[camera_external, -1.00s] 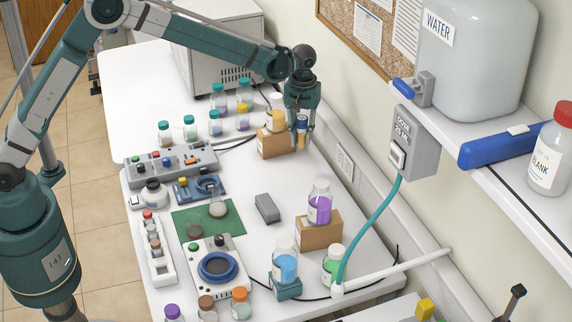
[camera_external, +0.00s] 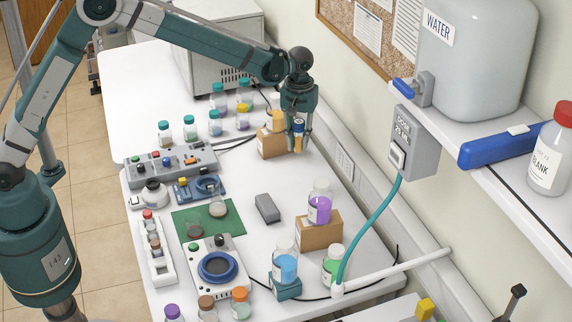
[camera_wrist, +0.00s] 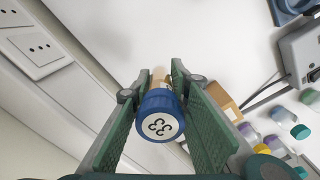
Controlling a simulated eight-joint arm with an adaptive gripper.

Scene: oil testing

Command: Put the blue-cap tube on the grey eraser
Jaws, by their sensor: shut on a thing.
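The blue-cap tube (camera_wrist: 160,118) is between the two fingers of my gripper (camera_wrist: 160,105) in the wrist view. In the external view my gripper (camera_external: 299,143) is shut on the tube (camera_external: 298,127), beside the brown box at the back of the bench. The fingers partly cover the tube there. The grey eraser (camera_external: 267,208) lies on the white bench, nearer the camera and left of the gripper, with nothing on it.
The brown box (camera_external: 270,146) with a yellow-capped bottle stands left of my gripper. Another brown box (camera_external: 318,232) holds a purple bottle (camera_external: 319,205) right of the eraser. A green mat (camera_external: 228,226) lies left of it. The wall rail is close on the right.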

